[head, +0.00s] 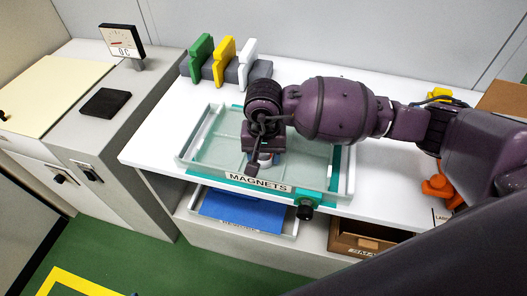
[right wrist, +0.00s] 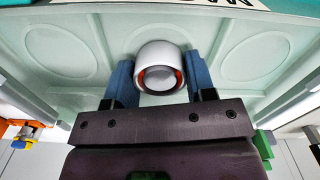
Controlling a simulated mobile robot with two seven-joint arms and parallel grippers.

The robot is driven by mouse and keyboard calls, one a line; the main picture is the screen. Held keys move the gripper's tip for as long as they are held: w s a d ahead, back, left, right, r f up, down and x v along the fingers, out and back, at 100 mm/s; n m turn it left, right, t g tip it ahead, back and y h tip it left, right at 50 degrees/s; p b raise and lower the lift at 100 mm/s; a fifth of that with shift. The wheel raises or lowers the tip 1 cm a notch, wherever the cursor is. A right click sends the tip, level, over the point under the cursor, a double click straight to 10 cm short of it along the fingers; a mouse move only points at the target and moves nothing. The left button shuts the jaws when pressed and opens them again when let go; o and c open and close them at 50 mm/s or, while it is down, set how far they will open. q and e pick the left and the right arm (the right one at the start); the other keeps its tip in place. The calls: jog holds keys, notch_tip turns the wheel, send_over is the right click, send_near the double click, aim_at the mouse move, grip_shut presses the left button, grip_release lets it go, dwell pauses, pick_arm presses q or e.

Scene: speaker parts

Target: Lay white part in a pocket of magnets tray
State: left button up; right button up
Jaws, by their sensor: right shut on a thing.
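The magnets tray (head: 215,146) is a pale green tray with a white rim and a MAGNETS label, on the white worktop. My right gripper (head: 262,163) points down into it near its front side. In the right wrist view its blue fingers (right wrist: 158,82) are shut on the white part (right wrist: 157,52), a round white piece with a dark grey face and red-orange inside. Round shallow pockets show left (right wrist: 68,45) and right (right wrist: 250,48) of the part. The part covers the middle area; whether it touches the tray floor I cannot tell. My left gripper is not in view.
A rack with green, yellow and white upright pieces (head: 224,62) stands behind the tray. A scale display (head: 122,41) and black pad (head: 106,103) are at left. A blue-floored tray (head: 238,208) sits below the worktop. An orange object (head: 437,187) is at right.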

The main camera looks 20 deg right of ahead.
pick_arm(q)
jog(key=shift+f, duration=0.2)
pick_arm(e)
jog(key=shift+f, duration=0.25)
jog(key=o, duration=1.1)
jog(key=shift+o, duration=0.2)
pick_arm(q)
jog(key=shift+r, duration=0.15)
pick_arm(e)
notch_tip(320, 180, up, 3)
jog(key=shift+w+r, duration=0.1)
jog(key=shift+r, duration=0.1)
notch_tip(320, 180, up, 7)
jog(key=shift+f+p, duration=0.2)
jog(key=shift+p, duration=0.15)
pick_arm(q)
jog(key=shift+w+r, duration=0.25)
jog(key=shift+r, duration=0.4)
pick_arm(e)
jog(key=shift+r, duration=0.45)
